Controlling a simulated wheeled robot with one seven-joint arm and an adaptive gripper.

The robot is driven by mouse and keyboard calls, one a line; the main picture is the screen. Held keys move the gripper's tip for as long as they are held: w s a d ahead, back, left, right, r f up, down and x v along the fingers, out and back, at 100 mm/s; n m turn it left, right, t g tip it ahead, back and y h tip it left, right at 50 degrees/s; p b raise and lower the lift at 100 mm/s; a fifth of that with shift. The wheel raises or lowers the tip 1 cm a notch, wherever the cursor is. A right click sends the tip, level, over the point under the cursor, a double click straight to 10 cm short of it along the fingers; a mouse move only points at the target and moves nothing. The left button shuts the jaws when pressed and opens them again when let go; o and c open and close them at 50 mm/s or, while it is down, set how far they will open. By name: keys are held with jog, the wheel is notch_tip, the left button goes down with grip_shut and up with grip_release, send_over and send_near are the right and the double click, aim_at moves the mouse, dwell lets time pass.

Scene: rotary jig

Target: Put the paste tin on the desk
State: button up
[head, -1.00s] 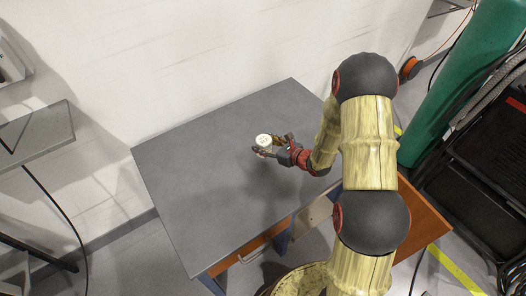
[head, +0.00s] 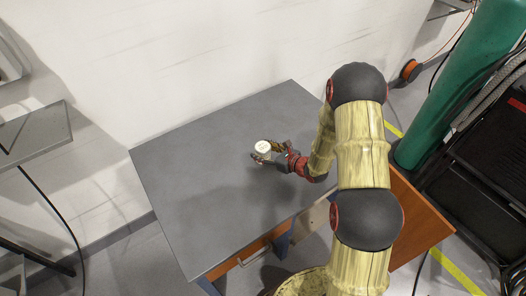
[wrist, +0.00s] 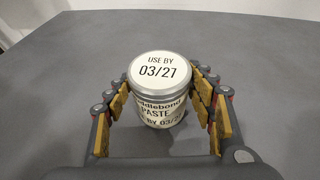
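The paste tin (head: 263,147) is a small white cylinder with a pale lid, upright over the middle of the grey desk (head: 185,185). In the wrist view the tin (wrist: 160,90) shows "USE BY 03/27" on its lid and "PASTE" on its side. My gripper (head: 268,152) comes from the right. In the wrist view the yellow-padded fingers of my gripper (wrist: 161,88) lie along both sides of the tin, close against it, and appear shut on it. I cannot tell whether the tin's base touches the desk.
The desk top around the tin is clear. A white wall (head: 160,70) runs along its back edge. A green cylinder (head: 460,90) and black chairs (head: 475,165) stand to the right. A grey metal surface (head: 35,135) stands to the left.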

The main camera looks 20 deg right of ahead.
jog(key=shift+o, duration=1.1)
jog(key=shift+r, duration=0.1)
jog(key=shift+s+d+r, duration=0.15)
jog(key=p+v, duration=0.3)
jog(key=v, duration=0.8)
jog(key=s+a+r+n+g+y, duration=0.4)
jog(key=a+r+n, duration=0.5)
jog(key=a+r, duration=0.25)
jog(key=s+a+r+n+g+h, duration=0.1)
jog(key=s+a+r+n+g, duration=0.2)
jog(key=s+r+n, duration=0.3)
jog(key=s+a+r+n+g+h, duration=0.2)
jog(key=s+r+n+g, duration=0.15)
jog(key=s+n, duration=0.4)
jog(key=s+d+r+n+t+h, duration=0.4)
jog(key=s+d+r+n+h, duration=0.3)
jog(key=s+d+r, duration=0.2)
jog(key=shift+s+d+n, duration=0.2)
jog(key=shift+s+n, duration=0.15)
jog(key=shift+s, duration=0.2)
